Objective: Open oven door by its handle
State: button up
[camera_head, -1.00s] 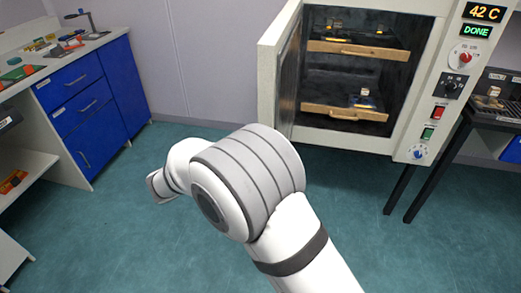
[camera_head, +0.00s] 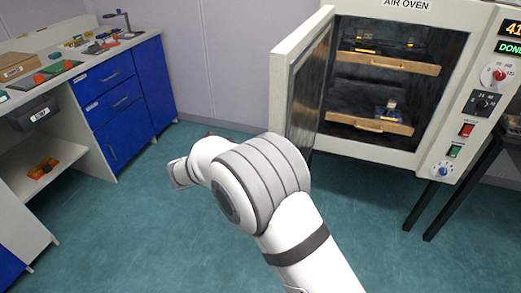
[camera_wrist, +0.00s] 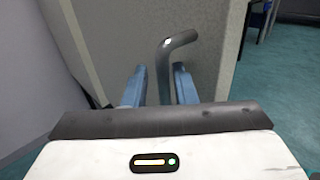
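The air oven (camera_head: 405,150) stands at the right of the head view. Its door (camera_head: 308,85) is swung open at the left side of the chamber, with its inner face showing. In the wrist view, the bent metal handle (camera_wrist: 165,62) stands out in front of a pale grey door panel (camera_wrist: 120,35). My gripper (camera_wrist: 160,85) has its two blue-grey fingers apart, one on each side of the handle. A gap shows on the handle's left; contact on its right is unclear. My gripper's fingers do not show in the head view.
Inside the oven are two wooden-fronted shelves (camera_head: 385,62) with small items. A blue drawer cabinet and bench (camera_head: 105,105) stand at the left. Green floor (camera_head: 140,235) is clear in front.

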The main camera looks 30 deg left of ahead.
jog(key=shift+s, duration=0.1)
jog(key=v, duration=0.8)
jog(key=shift+f, duration=0.1)
dwell(0.4)
